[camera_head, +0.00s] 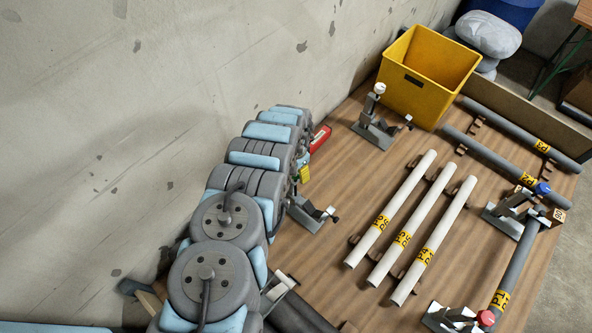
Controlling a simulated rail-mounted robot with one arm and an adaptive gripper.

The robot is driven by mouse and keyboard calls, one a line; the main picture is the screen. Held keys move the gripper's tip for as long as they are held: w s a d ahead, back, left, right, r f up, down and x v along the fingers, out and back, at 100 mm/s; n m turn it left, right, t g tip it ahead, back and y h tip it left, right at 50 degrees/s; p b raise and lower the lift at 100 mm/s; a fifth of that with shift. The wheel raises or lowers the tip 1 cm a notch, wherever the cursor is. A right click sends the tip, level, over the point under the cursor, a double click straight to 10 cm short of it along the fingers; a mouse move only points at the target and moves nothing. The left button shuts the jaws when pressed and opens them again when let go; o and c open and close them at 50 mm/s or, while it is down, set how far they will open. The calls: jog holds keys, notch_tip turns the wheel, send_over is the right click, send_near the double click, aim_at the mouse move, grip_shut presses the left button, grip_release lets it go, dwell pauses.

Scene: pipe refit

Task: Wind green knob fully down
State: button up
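No green knob shows in the head view. A grey clamp (312,212) stands on the table close to the right side of my arm. Its upper part is hidden by my arm, so I cannot see its knob. A small yellow piece (305,174) shows just above that clamp at the arm's edge. My gripper's fingers are hidden behind my arm, so I cannot see whether they touch anything.
On the wooden table are a white-knobbed clamp (372,122), a blue-knobbed clamp (505,213), a red-knobbed clamp (452,318), three pale pipes (412,222), grey pipes (522,132) and a yellow bin (410,92). A red object (320,137) lies beside my arm. A wall (120,130) rises at left.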

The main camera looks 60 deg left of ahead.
notch_tip(320, 180, up, 11)
jog(key=shift+r, duration=0.15)
dwell(0.8)
dwell(0.4)
